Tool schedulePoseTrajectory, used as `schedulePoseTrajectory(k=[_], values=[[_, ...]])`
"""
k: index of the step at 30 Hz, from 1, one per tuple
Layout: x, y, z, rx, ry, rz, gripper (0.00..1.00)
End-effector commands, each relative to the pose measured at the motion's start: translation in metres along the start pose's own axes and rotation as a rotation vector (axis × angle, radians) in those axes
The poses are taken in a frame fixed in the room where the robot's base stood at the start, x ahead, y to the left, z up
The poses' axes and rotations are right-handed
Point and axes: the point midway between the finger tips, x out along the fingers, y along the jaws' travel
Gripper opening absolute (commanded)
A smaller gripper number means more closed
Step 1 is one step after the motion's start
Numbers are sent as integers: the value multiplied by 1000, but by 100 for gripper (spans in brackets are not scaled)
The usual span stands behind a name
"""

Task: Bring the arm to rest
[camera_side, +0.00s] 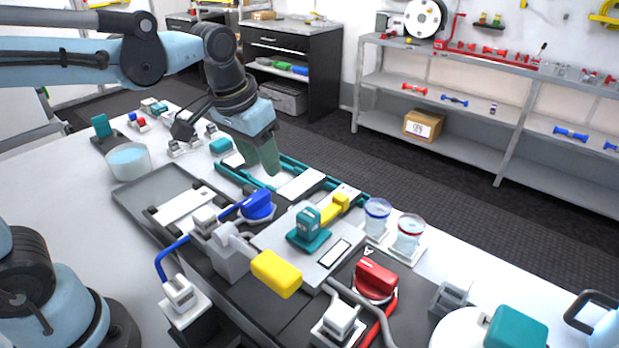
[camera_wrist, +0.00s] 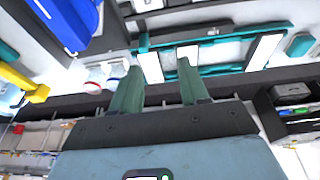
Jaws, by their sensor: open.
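My gripper (camera_side: 262,160) is at the end of my light blue arm, above the teal-framed tray (camera_side: 232,175) on the bench. Its green fingers point down in the side view, where they overlap each other. In the wrist view my gripper (camera_wrist: 158,82) has its two green fingers apart with nothing between them. The teal frame (camera_wrist: 222,50) with white panels lies beyond the fingertips. I cannot tell the exact height of the fingertips above the tray.
Around my gripper stand a blue knob (camera_side: 257,204), a yellow handle (camera_side: 335,208), a teal block (camera_side: 308,228), a red knob (camera_side: 375,278) and two clear cups (camera_side: 377,215). A clear bowl (camera_side: 129,160) stands at the left. Shelves (camera_side: 460,105) stand behind the bench.

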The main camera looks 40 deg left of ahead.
Motion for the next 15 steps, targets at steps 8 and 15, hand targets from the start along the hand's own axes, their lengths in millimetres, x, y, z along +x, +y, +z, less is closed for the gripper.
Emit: schedulePoseTrajectory(k=[8,15], values=[[3,-21,38,2,175,-6,45],[14,-34,65,6,310,-21,45]])
